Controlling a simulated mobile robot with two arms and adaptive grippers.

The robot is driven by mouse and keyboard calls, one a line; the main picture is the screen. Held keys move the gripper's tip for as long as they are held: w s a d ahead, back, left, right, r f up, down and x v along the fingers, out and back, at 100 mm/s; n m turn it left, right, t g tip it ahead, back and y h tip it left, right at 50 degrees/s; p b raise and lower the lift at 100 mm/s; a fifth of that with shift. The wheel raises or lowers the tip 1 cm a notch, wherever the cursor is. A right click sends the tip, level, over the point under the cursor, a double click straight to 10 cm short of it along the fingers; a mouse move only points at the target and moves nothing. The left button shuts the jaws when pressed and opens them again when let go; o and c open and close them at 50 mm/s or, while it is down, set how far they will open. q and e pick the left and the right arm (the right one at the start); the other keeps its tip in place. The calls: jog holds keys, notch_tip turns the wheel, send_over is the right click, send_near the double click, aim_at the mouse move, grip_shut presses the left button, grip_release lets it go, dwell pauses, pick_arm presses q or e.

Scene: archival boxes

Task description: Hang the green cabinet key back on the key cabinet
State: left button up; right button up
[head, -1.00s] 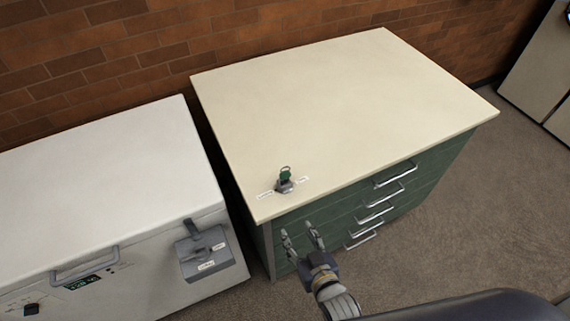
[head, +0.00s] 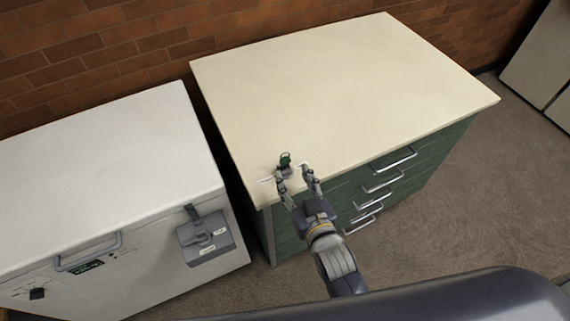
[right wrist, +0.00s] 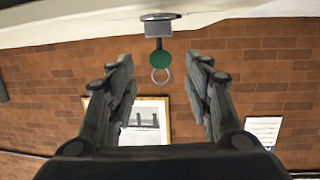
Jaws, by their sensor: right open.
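The green key (head: 285,157) stands upright in a small grey lock base (head: 284,169) near the front left corner of the pale cabinet top. In the right wrist view, which is upside down, the key's green head (right wrist: 161,61) and its ring lie between and beyond my fingertips. My right gripper (head: 295,177) is open and empty at the front edge, just short of the key, with its fingers toward it. The fingers partly cover the lock base and its white labels. My left gripper is not in view. I cannot make out a key cabinet.
The pale top (head: 350,90) is otherwise bare, above green drawers with metal handles (head: 382,183). A white chest (head: 100,160) with a grey latch box (head: 205,238) stands left across a narrow gap. A brick wall (head: 110,45) closes the back. A framed picture (right wrist: 144,120) hangs on brick.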

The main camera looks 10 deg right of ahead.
aim_at(285, 162)
jog(key=shift+b+x, duration=1.35)
jog(key=shift+x, duration=1.4)
jog(key=shift+c, duration=0.6)
jog(key=c, duration=0.8)
jog(key=shift+c, duration=0.4)
notch_tip(285, 162, up, 5)
jog(key=p, duration=0.5)
jog(key=shift+s, duration=0.1)
